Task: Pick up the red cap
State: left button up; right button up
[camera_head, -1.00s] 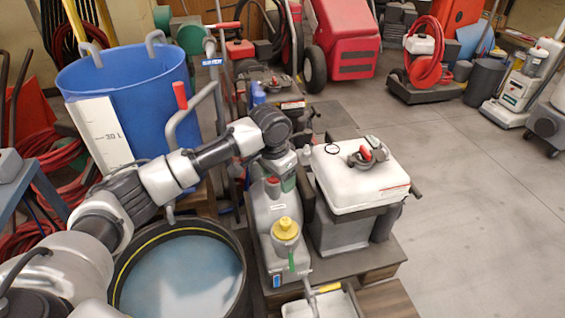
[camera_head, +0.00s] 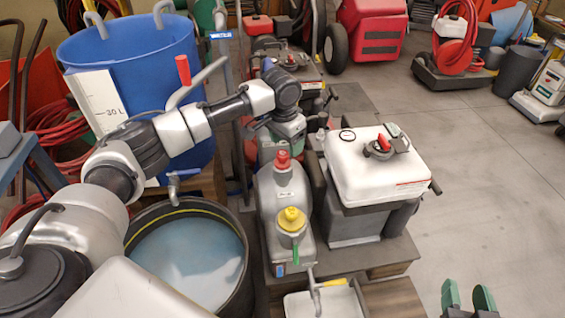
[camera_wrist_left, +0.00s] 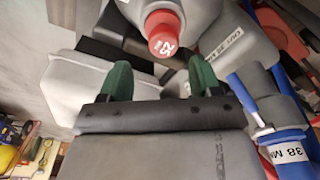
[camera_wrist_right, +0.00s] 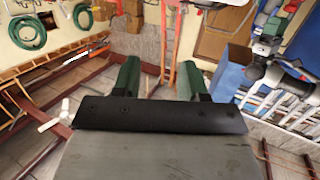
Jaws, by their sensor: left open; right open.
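The red cap (camera_head: 283,160) sits on the neck of a grey jug (camera_head: 268,200), just behind a yellow cap (camera_head: 292,219). In the left wrist view the red cap (camera_wrist_left: 162,34) with white markings shows at the top, beyond the open fingertips and roughly centred between them. My left gripper (camera_wrist_left: 160,72) is open and empty, apart from the cap; in the head view it is at the end of the arm, just behind the cap, its fingers hard to make out. My right gripper (camera_head: 467,294) is open and empty at the bottom right, far from the jug.
A white-topped tank (camera_head: 365,185) with a red-handled fitting stands right of the jug. A round tub of bluish liquid (camera_head: 190,262) is left of it, and a blue bucket (camera_head: 140,65) is behind. A white tray (camera_head: 325,302) is in front. Open floor lies to the right.

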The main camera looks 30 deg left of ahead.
aim_at(282, 153)
pick_arm(q)
jog(key=shift+s+a+f, duration=0.15)
jog(key=shift+f, duration=0.25)
jog(key=f, duration=0.1)
jog(key=f+b, duration=0.2)
jog(key=shift+s+a+f, duration=0.25)
jog(key=shift+f, duration=0.25)
pick_arm(e)
notch_tip(282, 153, up, 7)
jog(key=a+t+y, duration=0.1)
jog(key=t+y, duration=0.1)
jog(key=t, duration=0.3)
jog(key=shift+s+f+t, duration=0.15)
jog(key=shift+t, duration=0.25)
pick_arm(q)
jog(key=shift+c, duration=0.5)
jog(key=c, duration=0.7)
